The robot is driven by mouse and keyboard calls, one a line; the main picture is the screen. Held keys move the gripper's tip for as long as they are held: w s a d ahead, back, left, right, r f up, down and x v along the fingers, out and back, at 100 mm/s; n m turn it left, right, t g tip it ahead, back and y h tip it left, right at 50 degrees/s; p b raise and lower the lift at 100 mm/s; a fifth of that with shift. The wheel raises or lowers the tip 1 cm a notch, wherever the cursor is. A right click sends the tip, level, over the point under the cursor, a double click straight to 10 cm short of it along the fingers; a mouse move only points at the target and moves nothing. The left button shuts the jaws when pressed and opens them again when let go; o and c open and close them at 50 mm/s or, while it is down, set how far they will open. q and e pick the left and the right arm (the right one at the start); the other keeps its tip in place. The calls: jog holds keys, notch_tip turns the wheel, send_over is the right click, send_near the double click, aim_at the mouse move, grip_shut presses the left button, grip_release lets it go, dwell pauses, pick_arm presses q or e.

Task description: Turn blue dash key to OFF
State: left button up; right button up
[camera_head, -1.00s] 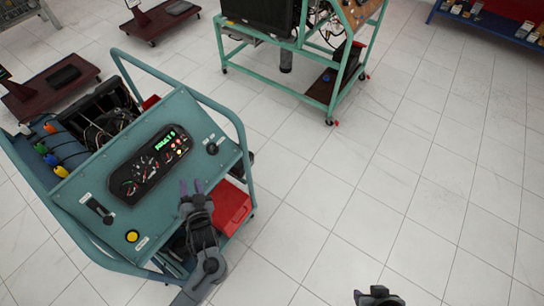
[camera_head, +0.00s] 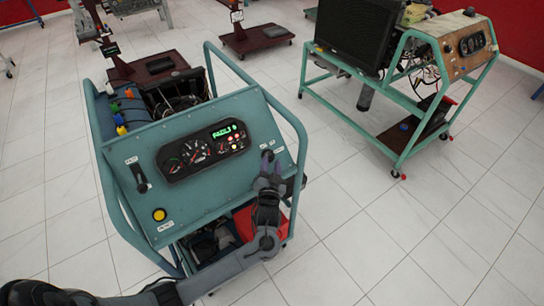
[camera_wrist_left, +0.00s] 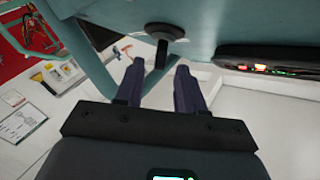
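The blue dash panel (camera_head: 190,140) is on a teal-framed engine trainer left of centre in the head view. My left gripper (camera_head: 267,157) is at the panel's right side, covering most of the key area there. In the left wrist view the black key (camera_wrist_left: 162,52) sticks out from a round black base on the blue panel. The fingertips of my left gripper (camera_wrist_left: 159,68) are apart, one on each side of the key's end, with gaps visible. The OFF marking cannot be read. My right gripper is not in view.
The panel carries a gauge cluster (camera_head: 204,150) with a green lit display, a black lever (camera_head: 139,178) and a yellow button (camera_head: 159,214). A red box (camera_head: 246,222) sits low under the panel. A second trainer (camera_head: 460,60) stands right; floor between is clear.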

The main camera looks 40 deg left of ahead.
aim_at(272, 159)
pick_arm(q)
jog(key=shift+b+x, duration=0.35)
jog(key=shift+x, duration=2)
grip_shut()
